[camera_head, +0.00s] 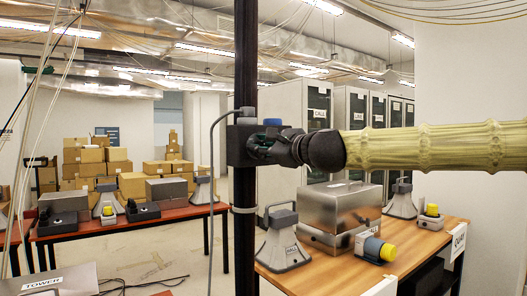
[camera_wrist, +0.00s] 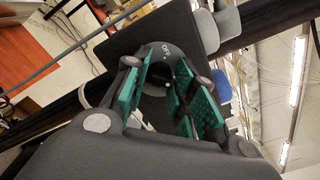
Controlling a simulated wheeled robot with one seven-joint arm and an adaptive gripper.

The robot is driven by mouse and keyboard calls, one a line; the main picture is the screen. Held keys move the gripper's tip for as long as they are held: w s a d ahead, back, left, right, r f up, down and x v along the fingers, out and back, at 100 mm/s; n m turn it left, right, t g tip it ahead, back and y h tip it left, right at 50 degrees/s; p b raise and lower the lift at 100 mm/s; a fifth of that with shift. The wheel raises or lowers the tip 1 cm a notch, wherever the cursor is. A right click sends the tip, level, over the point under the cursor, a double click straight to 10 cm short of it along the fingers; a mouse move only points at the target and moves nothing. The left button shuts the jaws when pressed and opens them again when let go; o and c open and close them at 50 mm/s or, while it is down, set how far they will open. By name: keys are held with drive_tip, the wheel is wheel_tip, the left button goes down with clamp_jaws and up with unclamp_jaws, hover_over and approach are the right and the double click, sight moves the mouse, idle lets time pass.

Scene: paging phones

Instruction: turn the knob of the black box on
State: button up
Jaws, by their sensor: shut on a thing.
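The black box (camera_wrist: 125,30) is fixed to a dark upright post and fills the upper middle of the wrist view. It also shows in the head view (camera_head: 238,145). Its round knob (camera_wrist: 157,72) is dark, with small white lettering that seems to read OFF on the dial beside it. My gripper (camera_wrist: 157,92) has its green-padded fingers on both sides of the knob, closed on it. In the head view my gripper (camera_head: 262,148) reaches the box from the right, and the knob is hidden behind the fingers.
The black post (camera_head: 245,60) stands upright in front of me, with a grey cable beside it. A wooden table (camera_head: 425,235) at the right holds a metal box (camera_head: 340,205) and phones. A red table (camera_head: 130,222) with more devices stands at the left. Cartons are stacked behind.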

idle(0.4)
drive_tip(key=o, duration=1)
drive_tip(key=shift+o, duration=0.2)
drive_tip(key=v, duration=1.2)
drive_tip(key=shift+f, duration=0.1)
